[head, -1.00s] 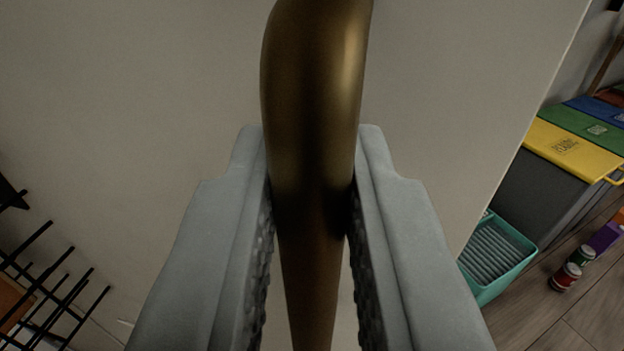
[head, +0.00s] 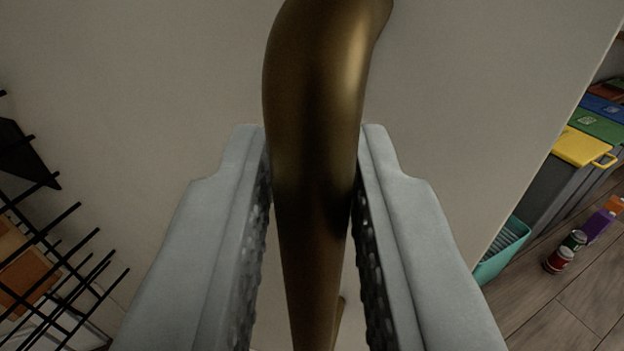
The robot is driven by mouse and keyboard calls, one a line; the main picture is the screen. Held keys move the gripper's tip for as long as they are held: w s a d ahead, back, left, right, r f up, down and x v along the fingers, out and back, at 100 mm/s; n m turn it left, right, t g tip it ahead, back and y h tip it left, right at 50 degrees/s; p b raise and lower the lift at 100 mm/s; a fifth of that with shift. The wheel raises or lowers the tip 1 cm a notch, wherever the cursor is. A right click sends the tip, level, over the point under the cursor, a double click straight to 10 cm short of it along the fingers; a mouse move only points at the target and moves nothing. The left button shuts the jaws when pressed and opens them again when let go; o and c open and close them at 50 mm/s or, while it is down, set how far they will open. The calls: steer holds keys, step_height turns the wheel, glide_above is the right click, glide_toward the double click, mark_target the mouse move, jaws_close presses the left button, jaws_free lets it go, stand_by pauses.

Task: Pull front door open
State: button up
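The front door (head: 480,110) fills most of the view as a plain pale panel, with its edge running down the right side. A brass-coloured handle (head: 318,90) stands in front of it, curved at the top and narrowing downward. My gripper (head: 315,165) has one grey finger on each side of the handle. The fingers touch or nearly touch its sides at the tips and are shut on it. Lower down, thin gaps show between the ribbed pads and the handle.
Past the door's edge at right are bins with yellow (head: 582,147), green and blue lids, a teal basket (head: 503,252), and cans (head: 560,260) on the wooden floor (head: 560,310). A black wire rack (head: 60,260) stands at lower left.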

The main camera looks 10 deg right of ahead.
steer(key=shift+o, duration=1.2)
steer(key=shift+s, duration=0.1)
steer(key=v, duration=1.1)
steer(key=shift+s, duration=0.4)
steer(key=shift+a, duration=0.15)
steer(key=shift+r, duration=0.1)
steer(key=s+a+r+n+y, duration=0.2)
steer(key=s+a+r+y, duration=0.2)
steer(key=s+a+r, duration=1)
steer(key=s+r, duration=0.3)
steer(key=s, duration=0.1)
steer(key=shift+s+a+r+n, duration=0.25)
steer(key=shift+a+r+n, duration=0.05)
steer(key=shift+a, duration=0.1)
